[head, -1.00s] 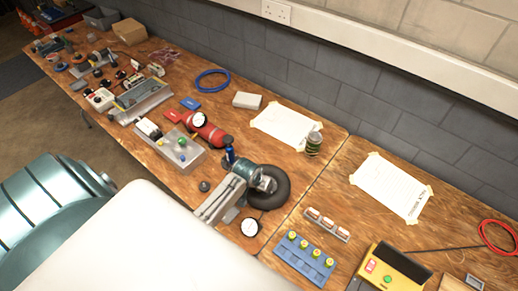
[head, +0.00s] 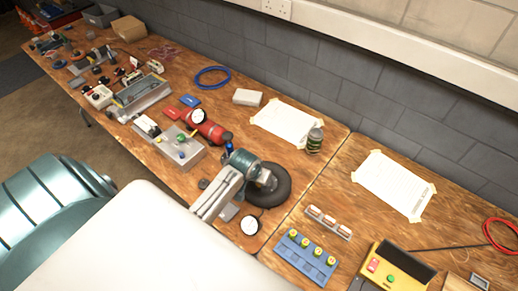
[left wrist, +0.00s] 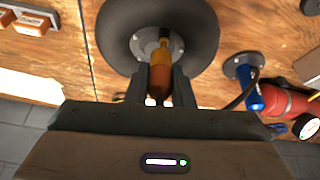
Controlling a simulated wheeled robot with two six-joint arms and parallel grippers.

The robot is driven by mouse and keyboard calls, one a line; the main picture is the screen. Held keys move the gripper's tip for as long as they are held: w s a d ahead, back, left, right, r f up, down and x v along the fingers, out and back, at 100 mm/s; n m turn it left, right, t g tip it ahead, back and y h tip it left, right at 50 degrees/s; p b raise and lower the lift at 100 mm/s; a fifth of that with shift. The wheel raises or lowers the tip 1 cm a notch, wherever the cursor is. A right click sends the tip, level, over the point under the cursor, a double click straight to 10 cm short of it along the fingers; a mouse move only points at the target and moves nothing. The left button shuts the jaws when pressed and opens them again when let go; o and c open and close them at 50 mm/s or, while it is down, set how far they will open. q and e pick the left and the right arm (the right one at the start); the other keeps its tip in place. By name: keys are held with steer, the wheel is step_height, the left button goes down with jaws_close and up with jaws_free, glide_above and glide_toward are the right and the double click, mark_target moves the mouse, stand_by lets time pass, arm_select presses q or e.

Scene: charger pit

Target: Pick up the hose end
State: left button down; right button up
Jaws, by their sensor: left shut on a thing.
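A brass-orange piece (left wrist: 159,78), which looks like the hose end, sits between the fingers of my left gripper (left wrist: 160,92) in the left wrist view. The gripper is shut on it. The piece overlaps the hub of a black tyre (left wrist: 205,25); I cannot tell whether it touches. A dark hose (left wrist: 240,97) curves from a blue fitting (left wrist: 252,98) and passes out of sight behind the gripper. In the head view the gripper (head: 268,181) is over the tyre (head: 280,193), and the held piece is hidden. My right gripper is not in view.
A red cylinder (head: 205,128) with a gauge lies left of the arm. A round gauge (head: 249,225) is close in front of the tyre. A dark can (head: 314,141) stands behind right. A blue rack (head: 306,257) is at the right front.

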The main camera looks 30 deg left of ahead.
arm_select(q)
steer(key=s+d+r+b, duration=0.1)
steer(key=s+d+b, duration=0.3)
steer(key=s, duration=1)
steer(key=shift+s+d+r, duration=0.15)
steer(key=shift+s+d, duration=0.05)
steer(key=shift+d, duration=0.1)
steer(key=shift+b, duration=0.3)
